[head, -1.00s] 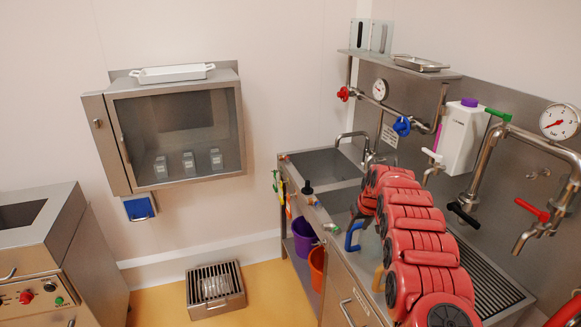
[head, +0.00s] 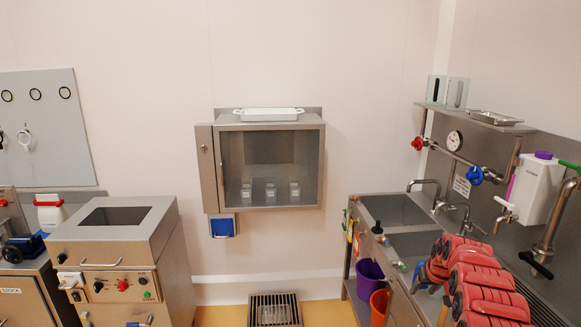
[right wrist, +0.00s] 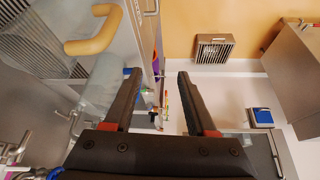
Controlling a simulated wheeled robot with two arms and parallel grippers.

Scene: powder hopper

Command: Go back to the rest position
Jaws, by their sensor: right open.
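My right arm comes in at the lower right of the head view, its red segments over the front of the sink unit. My right gripper shows in the right wrist view (right wrist: 158,76), with its two dark fingers spread apart and nothing between them. In the head view its fingers are mostly hidden behind the arm. My left gripper and left arm are not in view.
A glass-fronted cabinet (head: 271,132) hangs on the back wall. A steel machine (head: 115,262) stands at left. Yellow floor (head: 220,315) shows between.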

